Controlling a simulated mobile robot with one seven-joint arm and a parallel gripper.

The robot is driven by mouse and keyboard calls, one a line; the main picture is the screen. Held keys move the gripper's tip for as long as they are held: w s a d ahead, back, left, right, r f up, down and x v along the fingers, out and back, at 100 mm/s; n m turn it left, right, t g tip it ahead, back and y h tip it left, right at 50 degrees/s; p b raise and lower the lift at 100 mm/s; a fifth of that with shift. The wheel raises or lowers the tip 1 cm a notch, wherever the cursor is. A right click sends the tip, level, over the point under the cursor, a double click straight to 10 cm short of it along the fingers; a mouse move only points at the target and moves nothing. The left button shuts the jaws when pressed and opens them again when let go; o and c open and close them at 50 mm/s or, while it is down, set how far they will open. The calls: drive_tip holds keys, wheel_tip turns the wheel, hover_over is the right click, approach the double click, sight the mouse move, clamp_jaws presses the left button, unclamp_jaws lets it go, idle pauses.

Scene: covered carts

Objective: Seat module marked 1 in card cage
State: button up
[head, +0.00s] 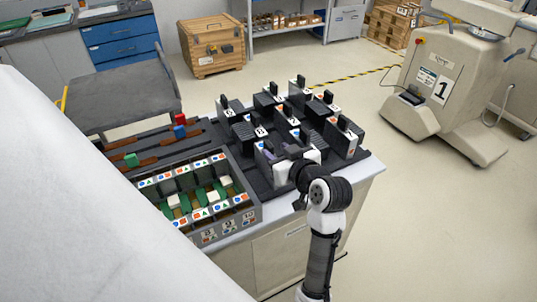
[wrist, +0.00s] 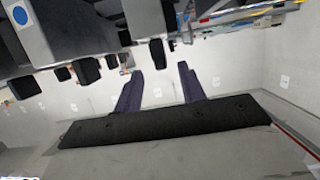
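Several dark modules with white numbered faces and black handles, such as one (head: 244,132) on the left, stand upright in a black tray (head: 364,155). Their digits are too small to read surely, so I cannot tell which is marked 1. The grey card cage (head: 256,213) is at the tray's lower left; it has green and white parts inside and coloured shape labels along its edges. My gripper (head: 270,154) is at the tray's near side, partly hidden by my wrist.
Brown rails with a green block (head: 131,160) and a red block (head: 180,118) lie left of the tray. A white covered surface (head: 90,210) fills the lower left. Floor is clear at lower right.

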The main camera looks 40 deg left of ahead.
sight(270, 146)
drive_tip(key=x, duration=0.1)
drive_tip(key=p+x, duration=0.2)
drive_tip(key=x, duration=0.1)
drive_tip(key=shift+a+r, duration=0.2)
drive_tip(key=shift+r, duration=0.05)
drive_tip(key=shift+w+a+f, duration=0.2)
drive_tip(key=shift+a+f, duration=0.1)
drive_tip(key=shift+a, duration=0.15)
clamp_jaws()
drive_tip(key=shift+r, duration=0.1)
idle(0.7)
